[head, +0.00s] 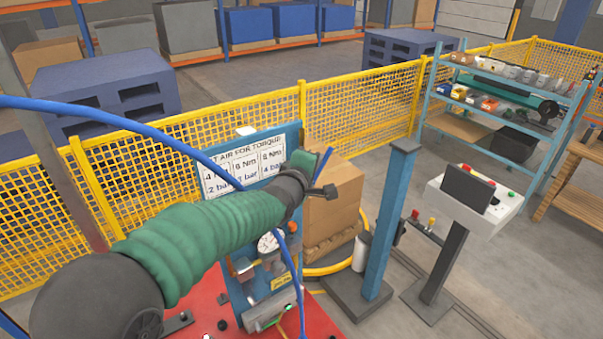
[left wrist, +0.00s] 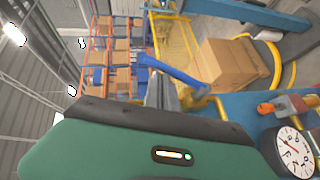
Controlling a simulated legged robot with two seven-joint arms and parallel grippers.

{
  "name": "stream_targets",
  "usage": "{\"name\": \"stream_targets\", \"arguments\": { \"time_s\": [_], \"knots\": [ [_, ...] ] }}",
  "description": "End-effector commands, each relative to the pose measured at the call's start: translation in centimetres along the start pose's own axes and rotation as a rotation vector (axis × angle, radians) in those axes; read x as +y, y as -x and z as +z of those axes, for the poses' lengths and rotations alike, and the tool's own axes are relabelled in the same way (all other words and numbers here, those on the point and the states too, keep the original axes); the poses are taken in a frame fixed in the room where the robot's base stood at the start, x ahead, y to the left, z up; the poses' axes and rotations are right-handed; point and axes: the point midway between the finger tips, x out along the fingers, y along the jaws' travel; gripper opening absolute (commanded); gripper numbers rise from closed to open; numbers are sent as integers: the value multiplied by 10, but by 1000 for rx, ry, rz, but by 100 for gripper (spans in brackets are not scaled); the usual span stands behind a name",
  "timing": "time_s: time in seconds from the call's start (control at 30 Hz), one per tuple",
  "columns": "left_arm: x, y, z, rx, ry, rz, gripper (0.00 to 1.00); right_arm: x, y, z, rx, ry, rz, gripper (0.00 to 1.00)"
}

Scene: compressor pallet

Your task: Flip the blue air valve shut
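The blue air valve's lever (head: 322,161) stands up at a tilt at the right edge of the blue panel, just beyond my left gripper (head: 318,192). In the left wrist view the blue lever (left wrist: 172,71) runs slantwise to a brass valve body (left wrist: 207,102). The grey fingers of my left gripper (left wrist: 167,92) are close to the lever, overlapping it in that view. Whether they touch it, and how far apart they are, I cannot tell. My green-sleeved left arm hides part of the panel. My right gripper is not in view.
A sign (head: 243,170) and a pressure gauge (head: 270,241) are on the panel. A cardboard box (head: 335,205) stands behind it. A blue post (head: 388,240) and a control console (head: 470,205) stand to the right. A blue hose (head: 110,117) arches across the view.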

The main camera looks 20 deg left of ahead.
Motion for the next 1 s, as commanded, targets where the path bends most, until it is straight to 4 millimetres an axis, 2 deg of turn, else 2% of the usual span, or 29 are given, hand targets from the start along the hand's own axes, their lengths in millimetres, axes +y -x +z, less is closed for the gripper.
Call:
{"name": "stream_targets", "arguments": {
  "time_s": [0.03,0.2,0.5,0.67,1.0],
  "knots": [
    [-4,-4,3,-1,1,3,0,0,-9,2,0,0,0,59],
    [0,-11,8,-1,1,2,0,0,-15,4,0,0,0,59],
    [5,-22,17,-3,-31,-42,0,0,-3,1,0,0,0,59],
    [2,-27,21,-3,-78,-114,0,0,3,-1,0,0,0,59],
    [-8,-41,27,1,-74,-112,0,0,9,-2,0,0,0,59]
  ]
}}
